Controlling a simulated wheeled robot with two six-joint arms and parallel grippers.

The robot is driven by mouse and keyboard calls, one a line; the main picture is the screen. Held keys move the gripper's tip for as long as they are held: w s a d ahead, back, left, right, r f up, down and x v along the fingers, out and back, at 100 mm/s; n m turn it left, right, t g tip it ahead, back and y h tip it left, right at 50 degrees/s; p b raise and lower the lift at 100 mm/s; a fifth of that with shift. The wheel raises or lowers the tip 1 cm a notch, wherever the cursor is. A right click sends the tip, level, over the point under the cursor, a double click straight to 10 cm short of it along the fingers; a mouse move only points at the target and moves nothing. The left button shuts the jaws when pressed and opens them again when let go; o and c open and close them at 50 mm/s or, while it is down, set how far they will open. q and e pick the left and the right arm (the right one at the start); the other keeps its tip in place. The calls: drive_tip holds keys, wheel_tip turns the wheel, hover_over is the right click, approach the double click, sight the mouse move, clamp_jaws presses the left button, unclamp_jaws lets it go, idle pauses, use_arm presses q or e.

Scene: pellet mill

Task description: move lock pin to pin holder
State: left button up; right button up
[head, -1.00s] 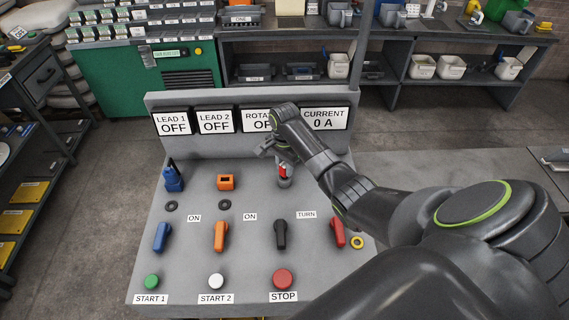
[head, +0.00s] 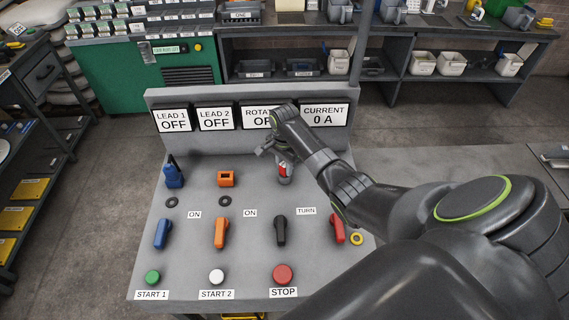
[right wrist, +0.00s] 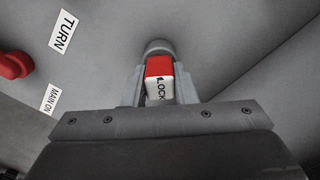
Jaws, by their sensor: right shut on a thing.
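The lock pin (right wrist: 159,80), red and white and marked LOCK, sits between the fingers of my right gripper (right wrist: 158,88) in the right wrist view. My right gripper (head: 279,163) is shut on it over the upper right of the sloped console. In the head view a bit of the red pin (head: 283,170) shows under the fingers. A round grey socket (right wrist: 158,47) is right at the pin's far end; I cannot tell whether the pin is in it or just above it. No other part is clearly marked as the pin holder. My left gripper is not in view.
The console (head: 186,245) carries blue, orange, black and red handles, with green, white and red buttons at the front. A blue plug (head: 173,178) and an orange socket (head: 227,179) are left of my gripper. The display panel (head: 199,118) stands close behind it.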

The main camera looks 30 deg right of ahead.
drive_tip(key=o, duration=2.1)
drive_tip(key=shift+o, duration=0.2)
drive_tip(key=shift+r+p, duration=0.45)
drive_tip(key=shift+r, duration=4.05)
